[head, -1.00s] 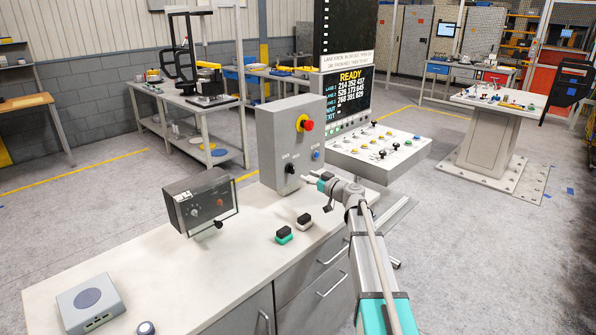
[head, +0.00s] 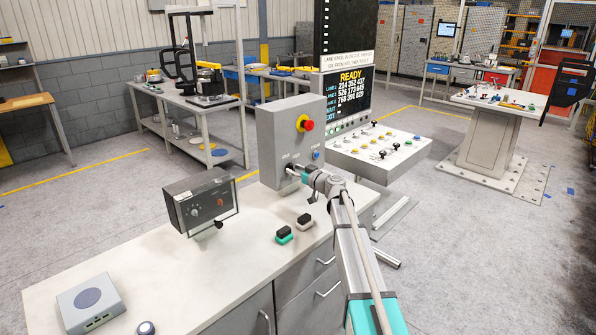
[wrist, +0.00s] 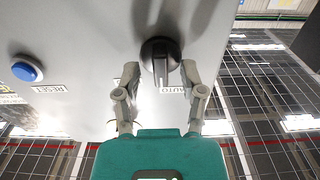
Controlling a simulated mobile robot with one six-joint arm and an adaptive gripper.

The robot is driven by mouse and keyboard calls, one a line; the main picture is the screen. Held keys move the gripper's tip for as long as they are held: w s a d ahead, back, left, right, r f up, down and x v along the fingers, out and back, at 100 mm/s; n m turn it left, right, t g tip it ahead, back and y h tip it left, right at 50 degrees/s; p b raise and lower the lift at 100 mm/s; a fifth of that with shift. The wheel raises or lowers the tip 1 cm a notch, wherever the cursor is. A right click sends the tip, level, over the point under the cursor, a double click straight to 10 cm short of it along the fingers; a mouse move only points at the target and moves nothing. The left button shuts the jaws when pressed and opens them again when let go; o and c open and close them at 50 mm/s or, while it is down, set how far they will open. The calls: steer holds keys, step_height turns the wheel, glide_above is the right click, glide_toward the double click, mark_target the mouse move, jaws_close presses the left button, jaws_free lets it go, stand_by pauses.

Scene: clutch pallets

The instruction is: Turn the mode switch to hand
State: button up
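The mode switch (wrist: 160,52) is a black rotary knob on the face of the grey control box (head: 283,135). In the wrist view its grip bar points down the picture, between my fingertips. My gripper (wrist: 159,74) is open, with one finger on each side of the bar and a gap visible to both. An upside-down AUTO label (wrist: 173,90) shows beside the right finger. I cannot read a HAND label. In the head view my gripper (head: 298,173) is at the box's lower front and mostly hides the switch.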

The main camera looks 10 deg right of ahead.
jaws_close()
steer(key=shift+d, duration=0.15)
steer(key=shift+m, duration=0.4)
steer(key=m, duration=1.1)
steer(key=shift+w, duration=0.2)
stand_by(0.4)
